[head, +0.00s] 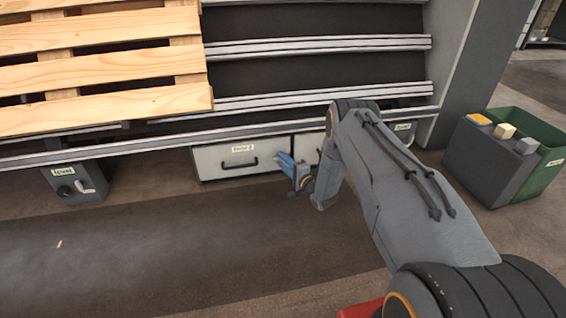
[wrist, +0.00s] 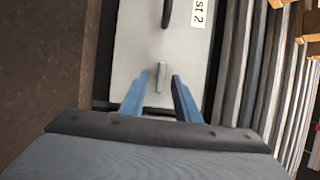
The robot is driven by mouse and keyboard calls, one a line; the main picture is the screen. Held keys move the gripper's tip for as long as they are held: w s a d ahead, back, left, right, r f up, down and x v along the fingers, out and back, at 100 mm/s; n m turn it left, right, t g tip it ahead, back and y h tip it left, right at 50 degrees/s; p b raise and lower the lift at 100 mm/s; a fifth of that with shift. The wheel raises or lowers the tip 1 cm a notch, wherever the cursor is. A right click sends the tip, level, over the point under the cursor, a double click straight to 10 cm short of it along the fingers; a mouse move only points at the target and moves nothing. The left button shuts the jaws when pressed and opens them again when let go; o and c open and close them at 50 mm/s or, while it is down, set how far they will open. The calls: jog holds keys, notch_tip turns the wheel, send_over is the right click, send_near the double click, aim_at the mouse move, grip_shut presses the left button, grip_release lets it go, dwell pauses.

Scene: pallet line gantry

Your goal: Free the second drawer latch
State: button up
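A light grey drawer (head: 215,160) with a black handle (head: 239,164) and a small white label sits low under the rack. In the wrist view the drawer front (wrist: 130,45) carries a label (wrist: 199,12) whose visible part reads "st 2". A small grey latch (wrist: 161,76) stands on the front, below the dark handle in that view. My gripper (wrist: 160,84) has two blue fingers spread apart, with the latch between them and a gap visible on each side. In the head view my gripper (head: 285,160) is at the drawer's right end and the latch cannot be made out.
Another grey drawer front (head: 308,147) is partly hidden behind my arm. A wooden pallet (head: 100,65) lies on the rails above left. A dark box labelled "level" (head: 75,185) stands left, and a green bin (head: 545,165) right. The floor in front is mostly clear.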

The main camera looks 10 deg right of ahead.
jog(key=p+v, duration=0.3)
jog(key=v, duration=0.4)
jog(key=shift+s+p, duration=0.35)
jog(key=shift+d, duration=0.1)
